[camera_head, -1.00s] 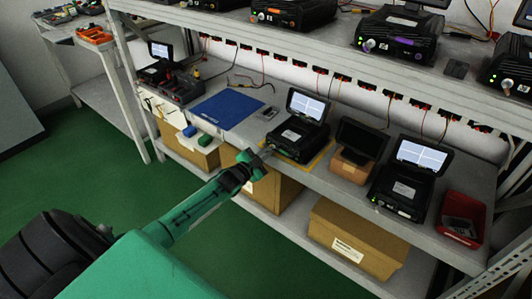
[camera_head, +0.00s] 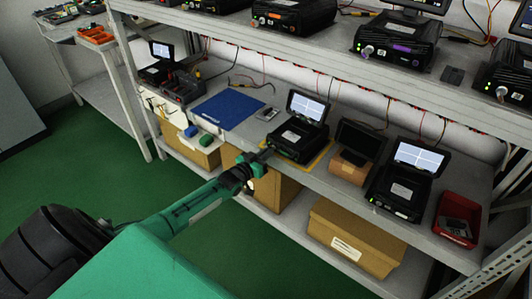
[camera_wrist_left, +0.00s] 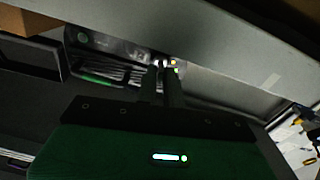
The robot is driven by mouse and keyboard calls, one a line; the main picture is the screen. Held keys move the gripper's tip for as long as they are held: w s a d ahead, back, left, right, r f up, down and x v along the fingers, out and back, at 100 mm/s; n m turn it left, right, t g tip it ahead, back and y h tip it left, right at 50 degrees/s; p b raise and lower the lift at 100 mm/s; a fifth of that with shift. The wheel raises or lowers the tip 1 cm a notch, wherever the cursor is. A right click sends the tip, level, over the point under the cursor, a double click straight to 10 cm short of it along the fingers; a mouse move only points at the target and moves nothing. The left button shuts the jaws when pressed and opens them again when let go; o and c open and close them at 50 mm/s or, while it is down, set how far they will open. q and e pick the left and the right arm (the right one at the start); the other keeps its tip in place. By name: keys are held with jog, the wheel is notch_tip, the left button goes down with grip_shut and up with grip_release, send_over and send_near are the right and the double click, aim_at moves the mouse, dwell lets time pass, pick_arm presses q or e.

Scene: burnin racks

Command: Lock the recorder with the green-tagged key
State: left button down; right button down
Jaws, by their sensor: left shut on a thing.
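A black recorder (camera_head: 297,139) with a raised lit screen stands on a yellow mat (camera_head: 321,157) on the lower shelf. My left gripper (camera_head: 267,153) is at the left end of its front face. In the left wrist view the narrow fingers (camera_wrist_left: 163,84) are together, pointing at the recorder's dark front, near small lit lamps (camera_wrist_left: 172,64) and a green strip (camera_wrist_left: 96,79). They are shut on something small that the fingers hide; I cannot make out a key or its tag. My right gripper is not in view.
A blue mat (camera_head: 228,109) lies left of the recorder. The upper shelf (camera_head: 300,50) with more recorders overhangs. Cardboard boxes (camera_head: 355,238) sit below.

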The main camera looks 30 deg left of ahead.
pick_arm(q)
jog(key=n+b, duration=0.1)
jog(key=n, duration=0.6)
jog(key=shift+a+f, duration=0.1)
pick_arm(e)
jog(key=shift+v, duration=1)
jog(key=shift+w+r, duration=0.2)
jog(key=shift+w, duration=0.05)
pick_arm(q)
jog(key=c, duration=1.9)
grip_release()
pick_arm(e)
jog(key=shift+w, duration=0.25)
pick_arm(q)
jog(key=shift+s, duration=0.1)
